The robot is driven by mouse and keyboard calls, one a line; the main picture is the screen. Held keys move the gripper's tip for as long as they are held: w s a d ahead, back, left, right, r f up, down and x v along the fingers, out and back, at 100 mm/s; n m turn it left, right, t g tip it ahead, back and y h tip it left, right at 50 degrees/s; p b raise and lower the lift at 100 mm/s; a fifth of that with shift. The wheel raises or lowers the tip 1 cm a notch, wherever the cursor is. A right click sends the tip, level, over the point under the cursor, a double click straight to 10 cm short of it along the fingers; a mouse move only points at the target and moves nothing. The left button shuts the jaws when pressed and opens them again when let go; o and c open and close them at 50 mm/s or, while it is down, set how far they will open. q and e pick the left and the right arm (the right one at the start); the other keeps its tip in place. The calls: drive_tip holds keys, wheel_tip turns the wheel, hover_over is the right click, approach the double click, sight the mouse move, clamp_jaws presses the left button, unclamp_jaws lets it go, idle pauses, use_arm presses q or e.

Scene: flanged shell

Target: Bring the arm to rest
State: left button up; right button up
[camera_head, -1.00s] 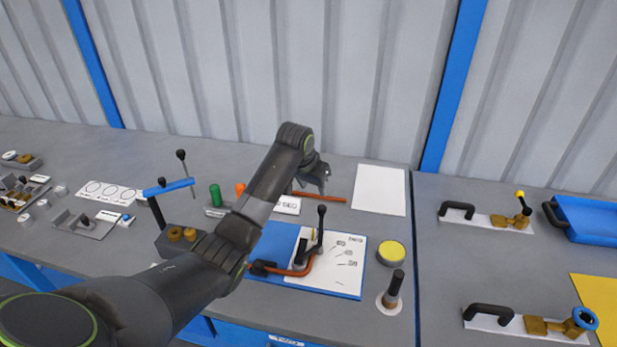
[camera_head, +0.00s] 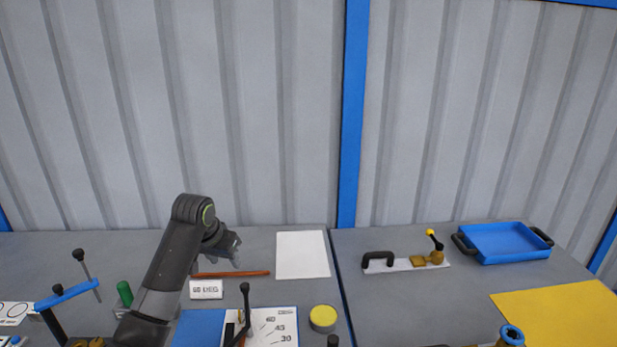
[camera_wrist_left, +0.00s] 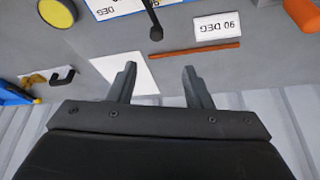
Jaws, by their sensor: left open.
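My left arm comes up from the bottom left in the head view. Its left gripper (camera_head: 232,246) hangs over the back of the grey bench, above a brown rod (camera_head: 231,274). In the left wrist view the two fingers of the gripper (camera_wrist_left: 160,85) stand apart with nothing between them. Behind the fingers are a white sheet (camera_wrist_left: 127,72) and the brown rod (camera_wrist_left: 196,50), both lying on the bench apart from the fingers. My right gripper shows in neither view.
A lever tool stands on a blue board with a white angle sheet (camera_head: 270,327). Near it are a yellow round pad (camera_head: 323,317), a small label card (camera_head: 206,289) and a green cylinder (camera_head: 125,293). A blue tray (camera_head: 506,243) and yellow mat (camera_head: 560,315) lie right.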

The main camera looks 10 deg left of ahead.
use_arm(q)
drive_tip(key=shift+g+y, duration=0.3)
drive_tip(key=shift+y, duration=0.1)
drive_tip(key=s+f, duration=0.5)
drive_tip(key=s, duration=0.1)
drive_tip(key=s+f, duration=0.5)
drive_tip(key=s, duration=0.2)
drive_tip(key=s+f, duration=0.6)
drive_tip(key=s, duration=0.1)
drive_tip(key=shift+a, duration=0.35)
drive_tip(key=s+n+y, duration=0.1)
drive_tip(key=s+n, duration=0.1)
drive_tip(key=s, duration=2.1)
wheel_tip(320, 180, down, 28)
drive_tip(key=a+g+b, duration=0.2)
drive_tip(key=a, duration=0.1)
drive_tip(key=s+d+f+b, duration=0.1)
drive_tip(key=s+d+f, duration=0.1)
drive_tip(key=s+f, duration=1.3)
drive_tip(key=shift+f+g, duration=0.4)
